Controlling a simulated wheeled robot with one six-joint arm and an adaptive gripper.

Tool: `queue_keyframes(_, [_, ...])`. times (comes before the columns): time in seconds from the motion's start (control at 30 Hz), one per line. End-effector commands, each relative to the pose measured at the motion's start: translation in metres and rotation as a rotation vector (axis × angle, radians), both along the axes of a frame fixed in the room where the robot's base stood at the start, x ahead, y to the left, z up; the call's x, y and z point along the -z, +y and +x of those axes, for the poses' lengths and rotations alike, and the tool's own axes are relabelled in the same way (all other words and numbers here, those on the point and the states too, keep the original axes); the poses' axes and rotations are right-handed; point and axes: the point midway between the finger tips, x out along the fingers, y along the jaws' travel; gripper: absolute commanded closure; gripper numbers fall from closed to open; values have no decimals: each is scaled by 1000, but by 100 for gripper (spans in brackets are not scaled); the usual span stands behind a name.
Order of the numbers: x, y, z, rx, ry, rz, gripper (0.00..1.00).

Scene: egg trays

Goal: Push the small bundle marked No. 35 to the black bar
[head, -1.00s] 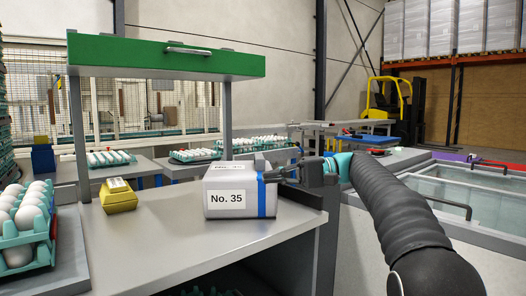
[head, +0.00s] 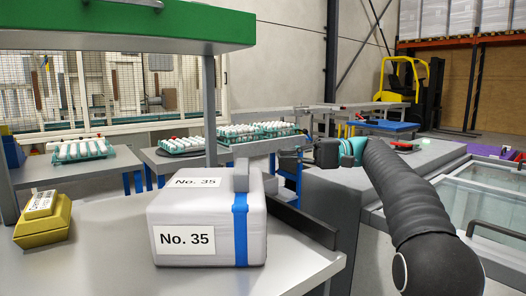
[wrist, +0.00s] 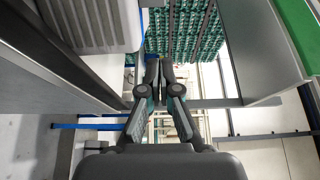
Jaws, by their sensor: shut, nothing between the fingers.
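The small white bundle marked No. 35 (head: 205,220), with a blue strap, stands upright on the grey worktop. The black bar (head: 305,224) lies along the worktop edge, just right of the bundle; I cannot tell whether they touch. My gripper (head: 285,160) is shut and empty, above and beyond the bar, up and right of the bundle. In the wrist view its fingertips (wrist: 159,66) are together, and part of the bundle (wrist: 90,22) shows at upper left, apart from them.
Egg trays (head: 84,150) sit on tables beyond. The front worktop (head: 105,268) is clear.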

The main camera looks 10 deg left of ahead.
Motion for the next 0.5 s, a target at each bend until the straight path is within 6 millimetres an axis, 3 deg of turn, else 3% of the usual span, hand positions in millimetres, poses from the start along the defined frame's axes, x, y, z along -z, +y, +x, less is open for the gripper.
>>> queue_keyframes(0.17, [-1, 10, -5, -8, -1, 0, 100])
queue_keyframes(0.5, [0, 64, -28, -12, -1, 0, 100])
